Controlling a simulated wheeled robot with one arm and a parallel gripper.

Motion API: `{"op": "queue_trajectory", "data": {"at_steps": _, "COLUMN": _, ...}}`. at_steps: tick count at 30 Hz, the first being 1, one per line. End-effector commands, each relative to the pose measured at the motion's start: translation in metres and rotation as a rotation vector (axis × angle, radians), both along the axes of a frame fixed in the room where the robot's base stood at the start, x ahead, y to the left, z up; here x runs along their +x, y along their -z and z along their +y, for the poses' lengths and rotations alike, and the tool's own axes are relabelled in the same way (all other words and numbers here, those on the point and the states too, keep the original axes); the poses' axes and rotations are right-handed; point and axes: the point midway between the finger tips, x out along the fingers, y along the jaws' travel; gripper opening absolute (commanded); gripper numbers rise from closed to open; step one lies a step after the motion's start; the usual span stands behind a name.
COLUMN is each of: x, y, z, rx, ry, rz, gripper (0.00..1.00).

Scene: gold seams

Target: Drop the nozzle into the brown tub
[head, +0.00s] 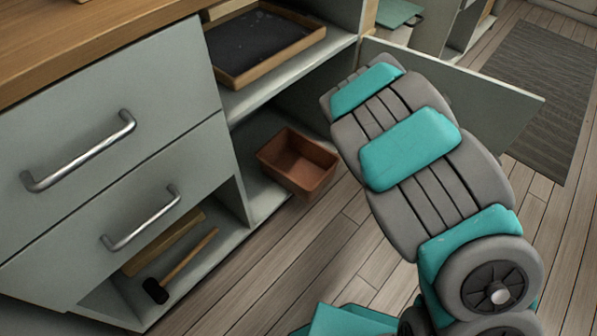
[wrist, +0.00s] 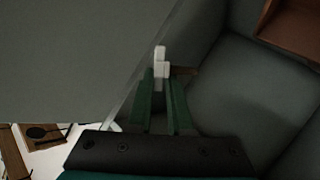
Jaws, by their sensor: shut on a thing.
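The brown tub (head: 298,164) is open at the top and stands at the front of the lower cabinet compartment, by the open door. Its inside looks empty in the head view. Part of the tub (wrist: 285,22) also shows at the top right of the wrist view. My gripper (wrist: 163,88) has green fingers, shut on a small white piece that I take for the nozzle (wrist: 160,58). The nozzle sticks out past the fingertips, left of and apart from the tub in that view. In the head view my arm hides the gripper and nozzle.
A dark tray with a wooden rim (head: 263,42) lies on the shelf above. An open cabinet door (head: 460,85) stands behind my arm. A mallet (head: 180,265) lies in the low compartment under the drawers (head: 120,150).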

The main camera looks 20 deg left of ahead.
Motion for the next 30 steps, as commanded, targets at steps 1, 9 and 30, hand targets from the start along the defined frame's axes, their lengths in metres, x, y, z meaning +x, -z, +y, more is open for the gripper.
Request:
{"op": "queue_trajectory", "data": {"at_steps": 1, "x": -0.002, "y": 0.020, "z": 0.021, "rx": 0.009, "ry": -0.073, "rz": 0.003, "gripper": 0.00}}
{"op": "queue_trajectory", "data": {"at_steps": 9, "x": -0.032, "y": 0.075, "z": 0.125, "rx": 0.005, "ry": -0.479, "rz": -0.003, "gripper": 0.00}}
{"op": "queue_trajectory", "data": {"at_steps": 30, "x": -0.056, "y": 0.122, "z": 0.160, "rx": 0.000, "ry": -0.664, "rz": 0.001, "gripper": 0.00}}
